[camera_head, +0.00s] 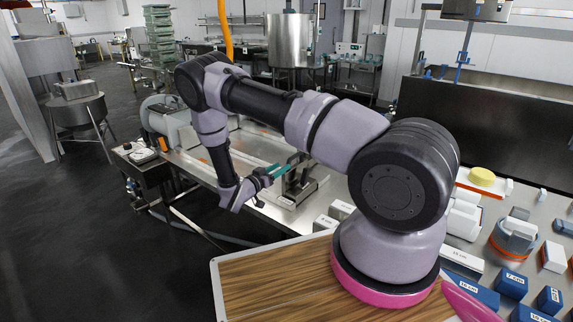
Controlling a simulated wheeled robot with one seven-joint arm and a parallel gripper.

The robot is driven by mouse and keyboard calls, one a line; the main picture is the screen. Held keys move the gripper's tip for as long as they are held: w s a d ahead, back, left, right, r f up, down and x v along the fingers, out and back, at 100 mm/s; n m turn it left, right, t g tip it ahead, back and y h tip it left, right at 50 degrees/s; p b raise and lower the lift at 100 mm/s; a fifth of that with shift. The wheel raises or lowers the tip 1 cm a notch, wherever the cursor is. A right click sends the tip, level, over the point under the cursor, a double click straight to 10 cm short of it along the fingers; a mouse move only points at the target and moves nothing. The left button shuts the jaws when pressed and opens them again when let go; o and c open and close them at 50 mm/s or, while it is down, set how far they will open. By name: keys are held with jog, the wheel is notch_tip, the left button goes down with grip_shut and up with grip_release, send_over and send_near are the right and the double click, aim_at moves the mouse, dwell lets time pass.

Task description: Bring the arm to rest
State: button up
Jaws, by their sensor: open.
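My arm reaches from its pink-ringed base at the lower right, up and across to the left, then bends down at the far left. My gripper (281,169) hangs low at the arm's end, above the front edge of the steel table (252,150). Its two teal fingers point right, toward a small metal press-like fixture (297,182). The fingers appear apart, with nothing seen between them. I cannot tell how near they are to the fixture.
A wooden board (262,285) lies under my arm's base. Blue and white labelled blocks (512,283) and a yellow round piece (482,176) are at the right. A dark box-like unit (142,158) stands left of the table. The dark floor (110,240) at left is clear.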

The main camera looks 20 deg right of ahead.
jog(key=shift+s+a, duration=0.3)
jog(key=shift+a, duration=0.15)
jog(key=s+d+r+m+g+y, duration=0.15)
jog(key=s+r+g, duration=0.25)
jog(key=r, duration=0.4)
jog(key=s+d+r+g+y, duration=0.2)
jog(key=s+d+r+g, duration=0.15)
jog(key=r, duration=0.55)
jog(key=s+d+r+m+g+y, duration=0.1)
jog(key=s+d+r+g+y, duration=0.15)
jog(key=s+r, duration=0.4)
jog(key=s+a+r+n+t+y, duration=0.3)
jog(key=s+a+r+y, duration=0.1)
jog(key=s+r, duration=0.4)
jog(key=s+a+r+n+t+y, duration=0.4)
jog(key=s+r+y, duration=0.3)
jog(key=r, duration=0.6)
jog(key=shift+s+a+r, duration=0.25)
jog(key=shift+s+a, duration=0.5)
jog(key=shift+s, duration=0.5)
